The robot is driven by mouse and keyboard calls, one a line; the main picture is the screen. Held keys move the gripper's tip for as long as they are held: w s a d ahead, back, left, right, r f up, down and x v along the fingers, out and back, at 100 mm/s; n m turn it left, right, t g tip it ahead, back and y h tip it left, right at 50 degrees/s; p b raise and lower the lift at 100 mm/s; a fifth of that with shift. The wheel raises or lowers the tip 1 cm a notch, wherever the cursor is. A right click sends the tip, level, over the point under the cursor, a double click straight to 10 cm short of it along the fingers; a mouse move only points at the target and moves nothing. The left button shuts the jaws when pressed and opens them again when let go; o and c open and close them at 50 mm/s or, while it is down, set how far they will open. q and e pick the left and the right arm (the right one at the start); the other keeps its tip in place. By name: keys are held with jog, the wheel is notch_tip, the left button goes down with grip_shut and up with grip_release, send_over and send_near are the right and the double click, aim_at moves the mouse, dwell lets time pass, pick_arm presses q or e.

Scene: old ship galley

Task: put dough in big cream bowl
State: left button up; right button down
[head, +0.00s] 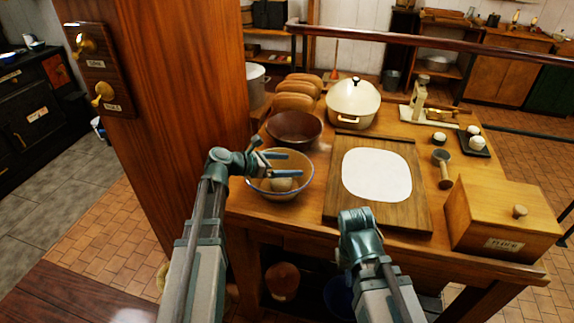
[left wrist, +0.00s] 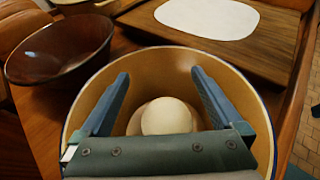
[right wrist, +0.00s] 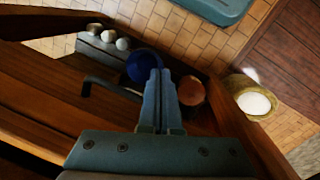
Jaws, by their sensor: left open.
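The big cream bowl (head: 259,186) has a cream inside and a blue rim. It stands at the table's left front edge and fills much of the left wrist view (left wrist: 150,58). The pale, round dough (head: 281,184) rests inside it, and shows in the left wrist view (left wrist: 166,116) low between the fingers. My left gripper (head: 298,163) is over the bowl with its fingers spread, apart from the dough as far as I can tell. My right gripper (right wrist: 160,72) has its fingers together and empty, in front of the table; its fingers are hidden in the head view.
A dark brown bowl (head: 294,128) stands behind the cream bowl. A wooden board (head: 334,210) with a white sheet (head: 377,174) lies to the right. A lidded cream pot (head: 353,103), loaves (head: 294,102) and a wooden box (head: 500,222) also take up the table. A wooden post (head: 170,110) stands left.

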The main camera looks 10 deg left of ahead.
pick_arm(q)
jog(key=p+v, duration=0.4)
jog(key=v, duration=0.8)
jog(key=shift+r, duration=0.2)
jog(key=shift+s, duration=0.1)
